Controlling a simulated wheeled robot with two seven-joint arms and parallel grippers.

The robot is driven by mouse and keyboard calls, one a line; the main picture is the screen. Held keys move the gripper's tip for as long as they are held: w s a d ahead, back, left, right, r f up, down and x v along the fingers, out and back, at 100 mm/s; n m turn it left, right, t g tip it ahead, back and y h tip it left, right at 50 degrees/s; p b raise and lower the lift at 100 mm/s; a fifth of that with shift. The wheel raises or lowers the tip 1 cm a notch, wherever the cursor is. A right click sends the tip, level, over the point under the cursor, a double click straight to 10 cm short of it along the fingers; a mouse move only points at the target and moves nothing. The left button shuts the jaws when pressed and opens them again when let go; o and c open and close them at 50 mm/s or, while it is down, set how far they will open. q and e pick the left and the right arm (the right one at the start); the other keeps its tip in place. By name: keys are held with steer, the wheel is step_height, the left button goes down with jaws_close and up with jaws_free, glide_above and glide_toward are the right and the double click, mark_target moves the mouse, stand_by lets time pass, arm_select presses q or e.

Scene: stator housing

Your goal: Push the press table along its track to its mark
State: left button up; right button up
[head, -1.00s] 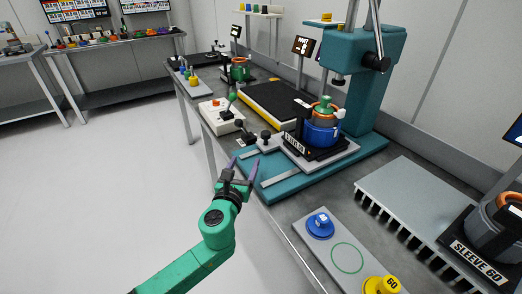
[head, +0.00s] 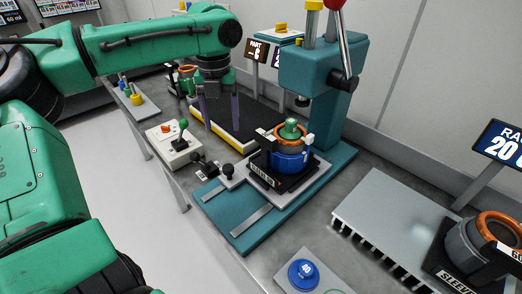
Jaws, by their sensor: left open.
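The press table (head: 303,179) is a grey plate on the teal base (head: 228,208) of the press (head: 318,75). It carries a black fixture with a blue housing (head: 290,160) that has an orange ring and a green top. Two pale track strips (head: 252,221) run bare on the base in front of it. I cannot make out the mark. My left gripper (head: 221,122) is open and empty, fingers pointing down above the black mat, left of the press table and apart from it. My right gripper is not in view.
A control box (head: 174,144) with a green-topped lever stands left of the base. A black mat with a yellow edge (head: 207,130) lies behind. A blue knob (head: 303,273) sits on a grey plate in front. A slotted grey rack (head: 393,226) stands right.

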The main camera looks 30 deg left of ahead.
mark_target(228, 167)
arm_select(q)
steer(key=f, duration=0.9)
steer(key=s+f+b, duration=0.1)
steer(key=f, duration=0.4)
steer(key=shift+d+f, duration=0.1)
steer(key=shift+d, duration=0.25)
jaws_close()
stand_by(0.5)
